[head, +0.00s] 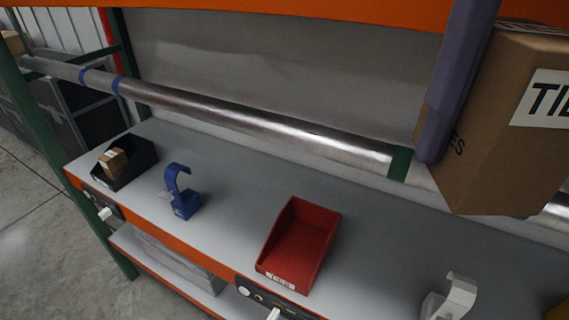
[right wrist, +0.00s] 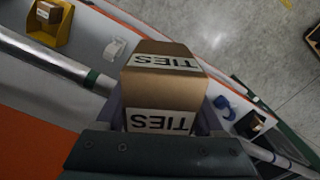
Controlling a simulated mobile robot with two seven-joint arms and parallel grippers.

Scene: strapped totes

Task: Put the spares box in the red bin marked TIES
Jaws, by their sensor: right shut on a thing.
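A brown cardboard box (head: 490,150) with a white label reading TIES is held high at the right of the head view. It also fills the middle of the right wrist view (right wrist: 163,92), with TIES labels on two faces. My right gripper (right wrist: 160,112) is shut on it, a purple finger on each side. One purple finger (head: 445,110) shows in the head view. The red bin (head: 328,240) stands empty on the grey bench, below and left of the held box. Its small front label is too small to read surely. My left gripper is not in view.
A black bin (head: 142,172) with a small box and a blue tape dispenser (head: 183,192) stand left on the bench. A white dispenser (head: 452,298) stands to the right. A yellow bin (right wrist: 62,32) holds another box. A metal rail (head: 250,122) runs behind the bench.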

